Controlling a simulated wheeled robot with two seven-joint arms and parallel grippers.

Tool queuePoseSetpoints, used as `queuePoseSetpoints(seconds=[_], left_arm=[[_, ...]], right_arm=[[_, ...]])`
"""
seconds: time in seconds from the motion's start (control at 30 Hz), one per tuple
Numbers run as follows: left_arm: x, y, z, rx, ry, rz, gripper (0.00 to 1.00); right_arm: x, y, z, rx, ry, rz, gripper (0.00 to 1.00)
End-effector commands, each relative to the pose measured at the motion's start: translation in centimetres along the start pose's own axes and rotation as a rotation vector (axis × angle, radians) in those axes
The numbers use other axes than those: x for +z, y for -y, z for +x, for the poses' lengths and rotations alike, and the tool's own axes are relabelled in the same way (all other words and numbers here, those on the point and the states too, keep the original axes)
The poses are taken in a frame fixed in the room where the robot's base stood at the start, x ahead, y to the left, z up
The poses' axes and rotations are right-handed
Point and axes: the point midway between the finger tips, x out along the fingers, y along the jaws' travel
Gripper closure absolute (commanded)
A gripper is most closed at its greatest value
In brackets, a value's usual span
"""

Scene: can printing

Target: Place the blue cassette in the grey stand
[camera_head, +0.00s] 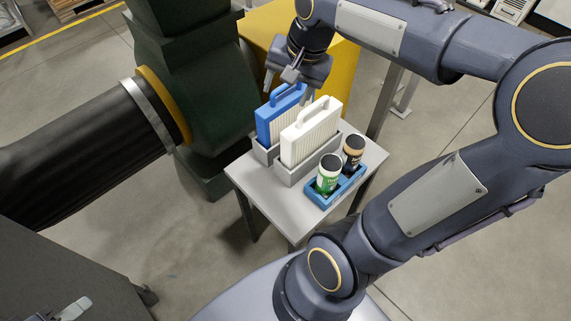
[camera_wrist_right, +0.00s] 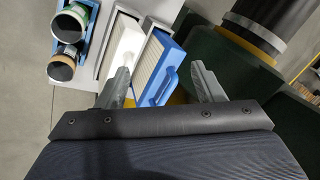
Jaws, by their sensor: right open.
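The blue cassette (camera_head: 268,124), with a ribbed pale face and a looped handle, stands upright in a grey stand (camera_head: 262,154) on the small table. It also shows in the right wrist view (camera_wrist_right: 170,62). A white cassette (camera_head: 312,132) stands beside it in another grey stand (camera_head: 291,175). My right gripper (camera_head: 289,88) is open above the blue cassette. Whether a finger touches the handle cannot be told.
A blue tray (camera_head: 322,203) with a green can (camera_head: 329,174) and a dark can (camera_head: 353,154) stands at the table's right. The grey table's (camera_head: 254,189) front left is bare. A dark green machine (camera_head: 195,85) stands left, and a yellow block (camera_head: 343,62) behind.

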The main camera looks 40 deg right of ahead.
Motion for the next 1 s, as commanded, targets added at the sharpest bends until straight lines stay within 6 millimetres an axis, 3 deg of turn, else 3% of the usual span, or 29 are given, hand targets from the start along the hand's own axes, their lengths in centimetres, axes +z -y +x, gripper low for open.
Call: queuePoseSetpoints(seconds=[0.03, 0.2, 0.3, 0.4, 0.57, 1.0], left_arm=[[0.0, 0.0, 0.0, 0.000, 0.000, 0.000, 0.64], [0.0, 0.0, 0.0, 0.000, 0.000, 0.000, 0.64], [0.0, 0.0, 0.0, 0.000, 0.000, 0.000, 0.64], [0.0, 0.0, 0.0, 0.000, 0.000, 0.000, 0.64], [0.0, 0.0, 0.0, 0.000, 0.000, 0.000, 0.64], [0.0, 0.0, 0.0, 0.000, 0.000, 0.000, 0.64]], right_arm=[[3.0, -0.9, -0.4, -0.053, 0.002, -0.109, 0.38], [11.0, -3.1, 0.2, -0.200, -0.015, -0.452, 0.38], [14.3, -4.1, 1.1, -0.257, -0.038, -0.598, 0.38], [16.3, -4.8, 1.9, -0.291, -0.055, -0.690, 0.38], [17.4, -5.1, 2.4, -0.309, -0.068, -0.743, 0.38], [17.3, -5.1, 2.4, -0.308, -0.067, -0.742, 0.38]])
